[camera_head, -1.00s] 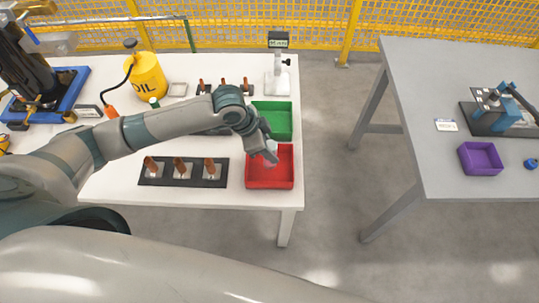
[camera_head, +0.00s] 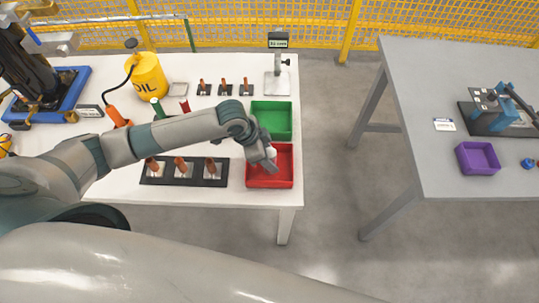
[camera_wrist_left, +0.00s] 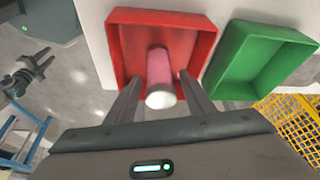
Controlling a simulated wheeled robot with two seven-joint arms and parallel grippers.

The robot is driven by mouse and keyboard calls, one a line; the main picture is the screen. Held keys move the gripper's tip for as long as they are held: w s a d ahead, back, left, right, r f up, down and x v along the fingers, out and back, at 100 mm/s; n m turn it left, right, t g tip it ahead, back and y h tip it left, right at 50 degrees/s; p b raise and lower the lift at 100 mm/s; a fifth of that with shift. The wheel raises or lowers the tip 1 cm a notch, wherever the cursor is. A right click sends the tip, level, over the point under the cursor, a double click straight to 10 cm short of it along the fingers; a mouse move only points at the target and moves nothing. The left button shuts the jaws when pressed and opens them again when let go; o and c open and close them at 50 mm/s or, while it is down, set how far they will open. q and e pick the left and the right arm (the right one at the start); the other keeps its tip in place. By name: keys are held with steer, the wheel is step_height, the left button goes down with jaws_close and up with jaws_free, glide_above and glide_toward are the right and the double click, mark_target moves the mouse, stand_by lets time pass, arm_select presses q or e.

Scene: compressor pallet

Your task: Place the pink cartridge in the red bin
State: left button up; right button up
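The pink cartridge (camera_wrist_left: 159,69) with a white end shows in the left wrist view, between the fingers of my left gripper (camera_wrist_left: 160,82) and over the red bin (camera_wrist_left: 116,42). A gap shows between the cartridge and each finger, so the gripper looks open around it. In the head view my left gripper (camera_head: 271,163) points down at the red bin (camera_head: 270,185), and a bit of the white end shows beside the fingers. I cannot tell whether the cartridge touches the bin floor. My right gripper is in neither view.
A green bin (camera_head: 271,120) stands directly behind the red one. A black holder (camera_head: 184,181) with several copper-coloured pieces stands left of it. A yellow oil can (camera_head: 147,77) is farther back. A grey table (camera_head: 440,90) with a purple bin (camera_head: 478,158) stands right, across a floor gap.

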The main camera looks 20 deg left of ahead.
arm_select(q)
steer(key=shift+r, duration=0.2)
steer(key=b+v, duration=0.2)
steer(key=v, duration=1)
stand_by(0.4)
steer(key=shift+d, duration=0.1)
